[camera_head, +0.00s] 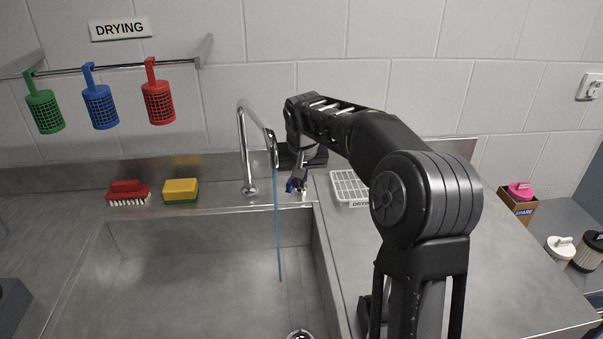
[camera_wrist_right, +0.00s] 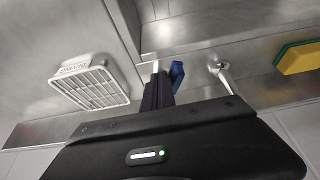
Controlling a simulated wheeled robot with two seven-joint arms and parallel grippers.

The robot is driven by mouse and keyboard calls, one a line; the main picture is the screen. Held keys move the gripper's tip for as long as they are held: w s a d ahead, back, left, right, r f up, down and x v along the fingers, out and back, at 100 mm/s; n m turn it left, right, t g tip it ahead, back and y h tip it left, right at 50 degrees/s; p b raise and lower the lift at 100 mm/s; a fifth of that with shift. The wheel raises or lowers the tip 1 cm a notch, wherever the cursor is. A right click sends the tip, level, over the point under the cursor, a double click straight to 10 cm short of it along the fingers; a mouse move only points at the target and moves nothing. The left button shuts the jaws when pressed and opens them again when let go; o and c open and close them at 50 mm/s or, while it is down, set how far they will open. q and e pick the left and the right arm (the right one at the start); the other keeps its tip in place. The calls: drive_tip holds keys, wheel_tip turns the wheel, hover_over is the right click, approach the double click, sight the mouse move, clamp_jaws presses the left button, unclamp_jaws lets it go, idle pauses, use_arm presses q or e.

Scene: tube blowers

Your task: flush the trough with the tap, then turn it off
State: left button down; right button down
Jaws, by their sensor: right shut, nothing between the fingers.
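The chrome tap (camera_head: 243,145) stands on the back ledge of the steel sink. A thin blue stream of water (camera_head: 278,230) falls from its spout into the trough (camera_head: 215,275). A blue tap lever (camera_head: 290,186) sits on the ledge to the right of the tap's base; it also shows in the right wrist view (camera_wrist_right: 177,74). My right gripper (camera_head: 299,172) is shut and empty, right beside the blue lever. I cannot tell whether its fingers touch the lever. In the right wrist view the closed fingers (camera_wrist_right: 157,82) lie just left of the lever.
A red brush (camera_head: 128,193) and a yellow-green sponge (camera_head: 180,190) lie on the ledge at left. A white drying rack (camera_head: 349,188) lies right of the trough. Green, blue and red baskets (camera_head: 101,106) hang on a wall rail.

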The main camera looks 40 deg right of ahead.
drive_tip(key=r+p, duration=0.2)
drive_tip(key=r, duration=0.1)
drive_tip(key=r+p, duration=0.1)
drive_tip(key=shift+s+d+r, duration=0.2)
drive_tip(key=shift+d+r, duration=0.05)
drive_tip(key=shift+d, duration=0.15)
